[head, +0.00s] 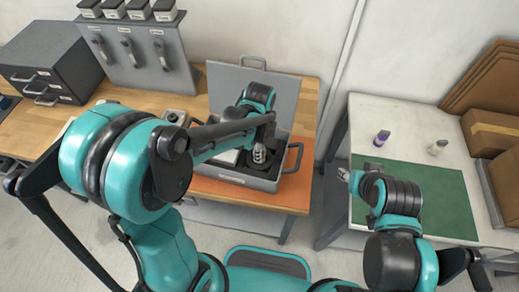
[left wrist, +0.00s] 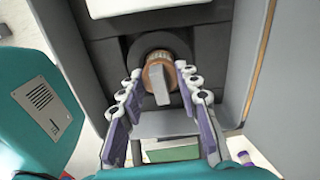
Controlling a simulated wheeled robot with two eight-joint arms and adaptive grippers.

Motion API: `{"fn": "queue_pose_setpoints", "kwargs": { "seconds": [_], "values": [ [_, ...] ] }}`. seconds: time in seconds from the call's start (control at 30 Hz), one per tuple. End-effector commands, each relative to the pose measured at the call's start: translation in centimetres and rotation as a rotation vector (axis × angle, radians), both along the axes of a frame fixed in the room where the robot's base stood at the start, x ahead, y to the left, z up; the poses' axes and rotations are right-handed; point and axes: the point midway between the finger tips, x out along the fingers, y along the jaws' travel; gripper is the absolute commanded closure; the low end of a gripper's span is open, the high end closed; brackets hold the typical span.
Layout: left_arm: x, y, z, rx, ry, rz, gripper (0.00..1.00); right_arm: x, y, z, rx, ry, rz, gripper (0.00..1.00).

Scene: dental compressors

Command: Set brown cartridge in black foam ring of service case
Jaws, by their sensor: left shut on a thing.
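The brown cartridge (left wrist: 157,64), with a grey tab on its near face, is between the fingertips of my left gripper (left wrist: 160,72) in the left wrist view. The fingers are shut on its sides. The black foam ring (left wrist: 150,42) shows around and behind its far end; I cannot tell how deep the cartridge sits. In the head view my left gripper (head: 260,154) points down into the open grey service case (head: 249,182), and the cartridge is hidden there. My right gripper (head: 344,174) hangs by the left edge of the right table, too small to tell whether open or shut.
The case stands on an orange mat (head: 286,195) on the wooden bench, its lid (head: 283,92) raised behind. A purple-banded bottle (head: 381,138) and a pale bottle (head: 437,147) stand on the right table, around a green mat (head: 440,200). Cardboard boxes (head: 490,132) lie far right.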

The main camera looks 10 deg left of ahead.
Motion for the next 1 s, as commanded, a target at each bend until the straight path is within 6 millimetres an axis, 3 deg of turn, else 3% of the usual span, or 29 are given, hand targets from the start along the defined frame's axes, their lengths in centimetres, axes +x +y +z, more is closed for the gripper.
{"fn": "queue_pose_setpoints", "kwargs": {
  "seconds": [0.77, 0.8, 0.83, 1.0],
  "values": [
    [0.0, 0.0, -1.3, 0.0, 0.0, 0.0, 0.97, 0.0, 0.0, -1.1, 0.0, 0.0, 0.0, 0.6],
    [0.0, 0.0, -1.3, 0.0, 0.0, 0.0, 0.65, 0.0, 0.0, -1.1, 0.0, 0.0, 0.0, 0.6],
    [0.0, 0.0, -1.2, 0.0, 0.0, 0.0, 0.59, 0.0, 0.0, -1.0, 0.0, 0.0, 0.0, 0.6],
    [0.0, 0.0, -1.2, 0.0, 0.0, 0.0, 0.59, 0.0, 0.0, -1.0, 0.0, 0.0, 0.0, 0.6]
  ]
}}
